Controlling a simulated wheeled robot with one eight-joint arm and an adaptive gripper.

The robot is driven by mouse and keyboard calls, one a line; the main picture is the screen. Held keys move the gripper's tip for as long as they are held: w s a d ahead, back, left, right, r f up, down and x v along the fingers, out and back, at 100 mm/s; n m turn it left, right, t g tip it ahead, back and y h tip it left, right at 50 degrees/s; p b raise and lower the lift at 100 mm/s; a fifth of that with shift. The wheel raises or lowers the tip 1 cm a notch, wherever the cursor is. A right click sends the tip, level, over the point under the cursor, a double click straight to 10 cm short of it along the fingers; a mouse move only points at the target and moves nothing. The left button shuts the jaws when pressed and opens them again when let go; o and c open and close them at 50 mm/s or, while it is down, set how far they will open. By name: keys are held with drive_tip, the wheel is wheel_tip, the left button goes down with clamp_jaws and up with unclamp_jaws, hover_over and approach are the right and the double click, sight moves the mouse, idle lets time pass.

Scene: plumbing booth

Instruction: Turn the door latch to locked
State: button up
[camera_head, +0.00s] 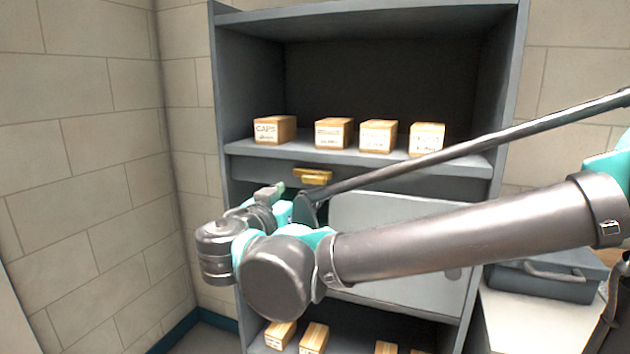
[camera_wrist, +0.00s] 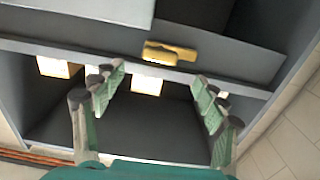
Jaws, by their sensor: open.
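The brass latch (camera_head: 313,176) is on the grey strip under the cabinet's upper shelf. Its bar looks roughly horizontal. In the wrist view the latch (camera_wrist: 168,52) lies just beyond my fingertips and between them sideways, with no contact visible. My gripper (camera_wrist: 158,72) is open and empty, its green-padded fingers wide apart. In the head view my gripper (camera_head: 277,192) is just left of and below the latch, partly hidden by my wrist. The pale grey door panel (camera_head: 385,212) is below the latch, largely covered by my arm.
Several wooden boxes (camera_head: 275,129) stand on the shelf (camera_head: 240,146) above the latch. More boxes (camera_head: 313,339) are on the bottom shelf. A grey toolbox (camera_head: 543,281) sits on a white surface at right. A block wall (camera_head: 85,175) stands close at left.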

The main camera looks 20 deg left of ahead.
sight(312, 181)
drive_tip(key=w, duration=1)
drive_tip(key=shift+d, duration=0.4)
drive_tip(key=shift+c, duration=0.2)
clamp_jaws()
